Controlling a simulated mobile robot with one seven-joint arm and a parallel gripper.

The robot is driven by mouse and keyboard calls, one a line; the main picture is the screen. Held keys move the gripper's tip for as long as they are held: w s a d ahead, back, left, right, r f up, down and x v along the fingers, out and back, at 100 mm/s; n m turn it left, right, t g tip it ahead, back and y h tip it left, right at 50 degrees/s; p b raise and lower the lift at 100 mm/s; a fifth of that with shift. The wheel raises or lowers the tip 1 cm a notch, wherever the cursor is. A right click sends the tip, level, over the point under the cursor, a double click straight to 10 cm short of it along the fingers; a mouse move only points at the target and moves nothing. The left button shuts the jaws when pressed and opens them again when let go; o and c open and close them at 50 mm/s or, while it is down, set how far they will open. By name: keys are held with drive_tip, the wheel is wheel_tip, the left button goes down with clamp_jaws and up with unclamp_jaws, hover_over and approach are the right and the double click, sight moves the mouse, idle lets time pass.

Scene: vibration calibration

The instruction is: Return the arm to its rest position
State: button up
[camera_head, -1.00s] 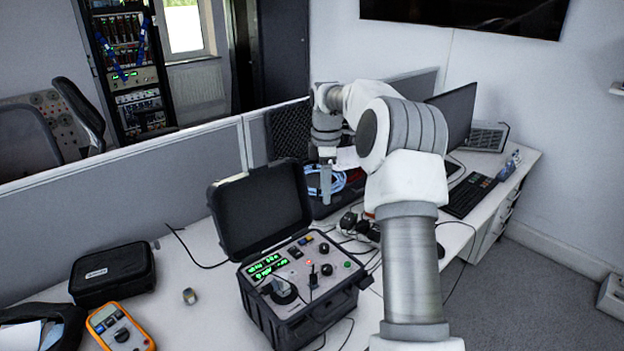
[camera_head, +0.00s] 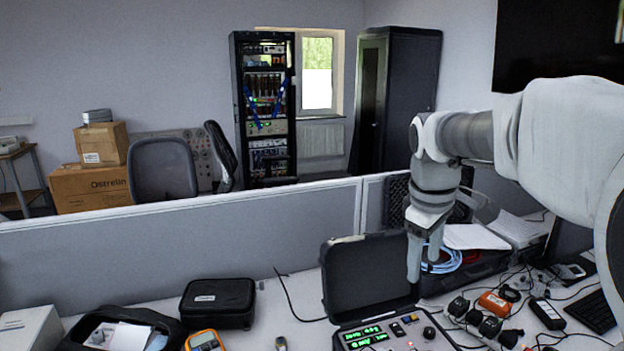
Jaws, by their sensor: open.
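My arm comes in from the right edge and reaches left over the desk. My gripper (camera_head: 423,258) hangs from its end with the fingers pointing down. It is open, and I see nothing between the fingers. It shows just right of the raised lid (camera_head: 362,270) of a black calibrator case. The calibrator's panel (camera_head: 390,336), with green displays and knobs, lies below it at the bottom edge, partly cut off. I cannot tell the exact height of the fingers above the desk.
An open black case (camera_head: 462,275) with blue cable stands behind the gripper. Small boxes and cables (camera_head: 492,303) crowd the right. A zipped black case (camera_head: 218,302) and an orange multimeter (camera_head: 204,341) lie left. A grey partition (camera_head: 180,245) runs behind the desk.

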drive_tip(key=s+a+f+m+t, duration=0.1)
drive_tip(key=s+m, duration=0.1)
drive_tip(key=s, duration=0.4)
drive_tip(key=s+a+f+m+t, duration=0.1)
drive_tip(key=s+a+m, duration=0.1)
drive_tip(key=s, duration=0.5)
drive_tip(key=s+a+f+m+t+y, duration=0.1)
drive_tip(key=s+a+m, duration=0.1)
drive_tip(key=s+m, duration=0.2)
drive_tip(key=s, duration=0.3)
drive_tip(key=shift+a+f+t, duration=0.15)
drive_tip(key=shift+f+t, duration=0.05)
drive_tip(key=shift+t, duration=0.1)
idle(0.6)
